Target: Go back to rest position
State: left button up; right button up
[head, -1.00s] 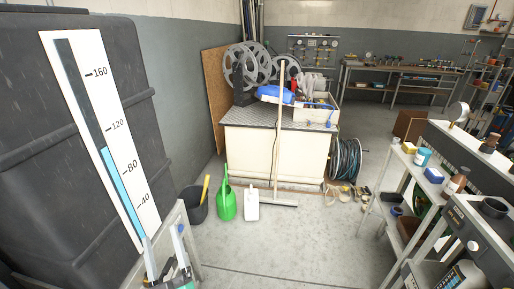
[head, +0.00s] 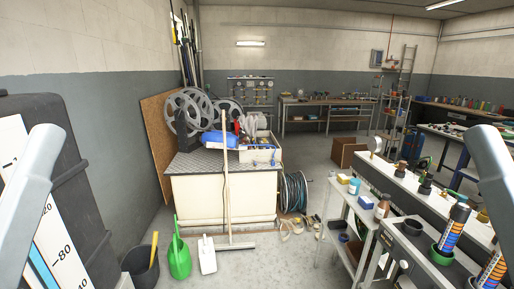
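My two arms show only as grey links at the left and right edges of the head view. Neither gripper is in the picture, so I cannot see their fingers or whether they hold anything. The grey hose reels (head: 186,112) stand on the cream cabinet (head: 222,196) with a metal top. A dark coiled hose (head: 293,192) rests on the floor against the cabinet's right side.
A dark tank with a level gauge (head: 40,240) fills the left. A broom (head: 227,190) leans on the cabinet. A shelf cart (head: 350,215) stands at right.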

pick_arm(q)
notch_tip(320, 180, up, 34)
jog(key=p, duration=3.1)
jog(key=shift+r+h, duration=0.2)
jog(key=shift+h, duration=0.1)
jog(key=o, duration=0.3)
jog(key=shift+w+f, duration=0.1)
jog(key=shift+f, duration=0.1)
